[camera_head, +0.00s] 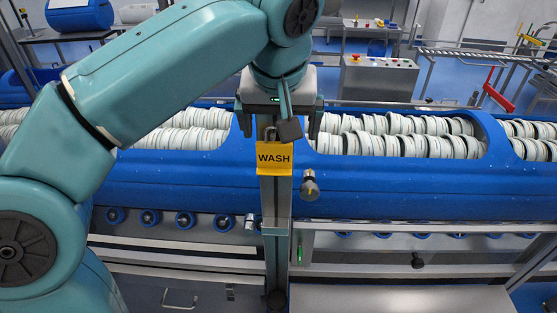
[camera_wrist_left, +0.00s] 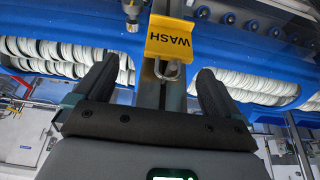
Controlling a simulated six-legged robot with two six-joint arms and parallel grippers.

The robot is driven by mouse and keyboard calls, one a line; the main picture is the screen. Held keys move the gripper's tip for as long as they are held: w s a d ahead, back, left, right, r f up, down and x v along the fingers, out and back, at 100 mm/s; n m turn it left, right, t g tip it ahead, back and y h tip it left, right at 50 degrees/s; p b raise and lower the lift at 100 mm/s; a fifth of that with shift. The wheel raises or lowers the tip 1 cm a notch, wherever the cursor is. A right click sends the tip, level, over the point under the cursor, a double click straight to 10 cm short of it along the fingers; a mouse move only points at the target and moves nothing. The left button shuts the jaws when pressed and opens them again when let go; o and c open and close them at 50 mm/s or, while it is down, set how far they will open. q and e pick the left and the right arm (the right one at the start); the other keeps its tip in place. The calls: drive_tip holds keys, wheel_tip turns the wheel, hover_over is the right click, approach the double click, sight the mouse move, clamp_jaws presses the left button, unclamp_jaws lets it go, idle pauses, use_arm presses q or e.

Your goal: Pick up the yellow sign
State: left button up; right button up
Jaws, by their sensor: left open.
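The yellow sign (camera_head: 274,158) reads "WASH" and hangs by a metal loop on the upright grey post in front of the blue carriers. In the left wrist view the sign (camera_wrist_left: 170,38) appears upside down, just beyond the fingertips, with its metal loop (camera_wrist_left: 168,70) between the two dark fingers. My left gripper (camera_head: 281,127) is open and empty, just above the sign in the head view. Its fingers (camera_wrist_left: 160,70) are spread on either side of the post and loop. I cannot tell from the views whether either finger touches the loop. My right gripper is not in view.
Long blue carriers (camera_head: 400,194) filled with rows of white rings stretch behind the post (camera_head: 275,222). A metal knob (camera_head: 309,186) sticks out right of the sign. A steel control box (camera_head: 380,80) stands behind. A bare metal surface (camera_head: 400,299) lies at the front right.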

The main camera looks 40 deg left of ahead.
sight(274, 143)
use_arm(q)
drive_tip(key=f, duration=0.1)
drive_tip(key=a+f, duration=0.1)
drive_tip(key=f, duration=0.2)
drive_tip(key=shift+w+a+f, duration=0.2)
drive_tip(key=shift+a+f, duration=0.1)
drive_tip(key=shift+f, duration=0.1)
drive_tip(key=shift+w+f, duration=0.3)
drive_tip(key=shift+f, duration=0.05)
drive_tip(key=shift+s, duration=0.2)
drive_tip(key=shift+s+r, duration=0.1)
drive_tip(key=shift+c, duration=1.2)
drive_tip(key=c, duration=0.8)
